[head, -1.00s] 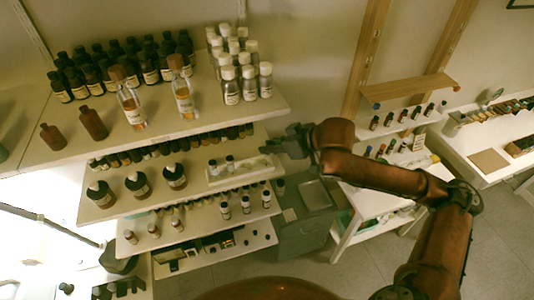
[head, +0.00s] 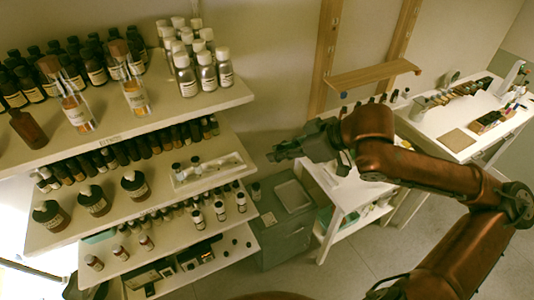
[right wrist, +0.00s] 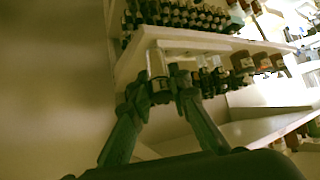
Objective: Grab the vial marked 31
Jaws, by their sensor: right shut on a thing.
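My right gripper (head: 274,156) is beside the right end of a white tray (head: 222,171) on the middle shelf. In the right wrist view its fingers (right wrist: 158,84) are shut on a small dark vial with a pale label (right wrist: 160,90). I cannot read the number on that label. Small dark vials (head: 178,169) stand in the tray; similar ones show just right of the fingers in the wrist view (right wrist: 203,76). The held vial cannot be made out in the head view. My left gripper is not in view.
Large bottles and silver white-capped bottles (head: 206,72) crowd the top shelf (head: 105,140) above the tray. Rows of small bottles (head: 220,211) stand below. A grey cabinet (head: 285,235) is under the gripper. A white side table (head: 345,190) stands to the right.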

